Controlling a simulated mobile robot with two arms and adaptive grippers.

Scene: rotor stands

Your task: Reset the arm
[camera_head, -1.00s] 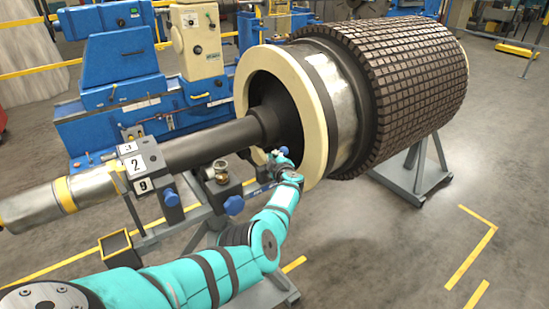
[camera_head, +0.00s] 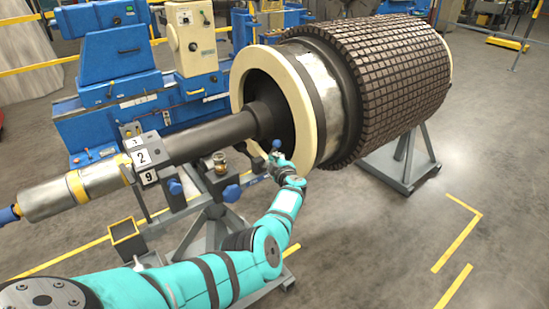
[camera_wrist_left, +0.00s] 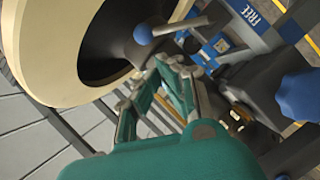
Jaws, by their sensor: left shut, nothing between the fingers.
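My teal left arm comes in from the lower left in the head view. Its left gripper (camera_head: 276,158) is at the cream ring (camera_head: 311,100) on the near end of the rotor, beside the lever with a blue ball knob (camera_head: 276,144). In the left wrist view the left gripper's fingers (camera_wrist_left: 172,68) are shut and empty, just below and right of the blue ball knob (camera_wrist_left: 143,34). I cannot tell whether they touch its lever. My right gripper is not in view.
The dark ribbed rotor (camera_head: 405,75) rests on grey stands (camera_head: 402,165), its shaft (camera_head: 215,138) reaching left past a numbered block (camera_head: 143,157). Floor at right is open.

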